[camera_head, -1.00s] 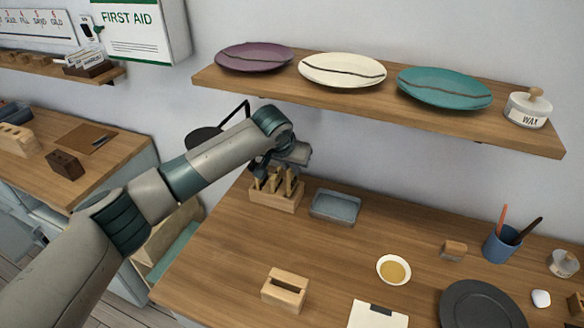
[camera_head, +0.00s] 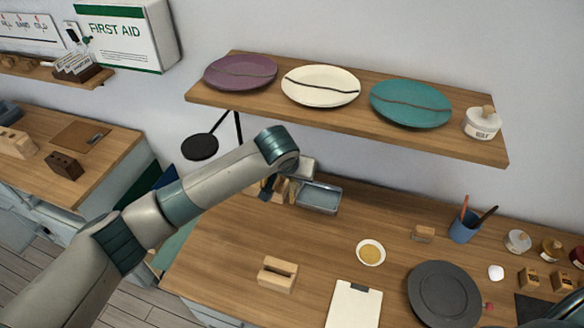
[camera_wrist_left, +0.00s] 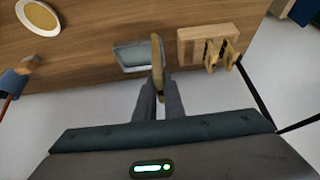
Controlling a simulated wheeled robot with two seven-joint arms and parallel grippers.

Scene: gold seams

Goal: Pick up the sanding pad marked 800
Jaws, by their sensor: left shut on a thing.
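My left gripper (camera_wrist_left: 159,88) is shut on a thin wooden piece (camera_wrist_left: 156,52), seen edge-on in the left wrist view; it looks like a sanding pad, but no number can be read on it. The wooden rack (camera_wrist_left: 190,47) beside it holds two more upright wooden pads (camera_wrist_left: 212,52). The held piece overlaps the right end of the grey tray (camera_wrist_left: 126,58) in that view. In the head view my left wrist hides most of the rack, and the fingers cannot be made out clearly. My right gripper is not in view.
The grey tray (camera_head: 320,197) stands beside the rack on the bench (camera_head: 225,262). A slotted wooden block (camera_head: 277,275), a bowl (camera_head: 371,252), a clipboard (camera_head: 352,305) and a dark plate (camera_head: 443,295) lie nearer. A shelf (camera_head: 350,126) with three plates overhangs the bench's back.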

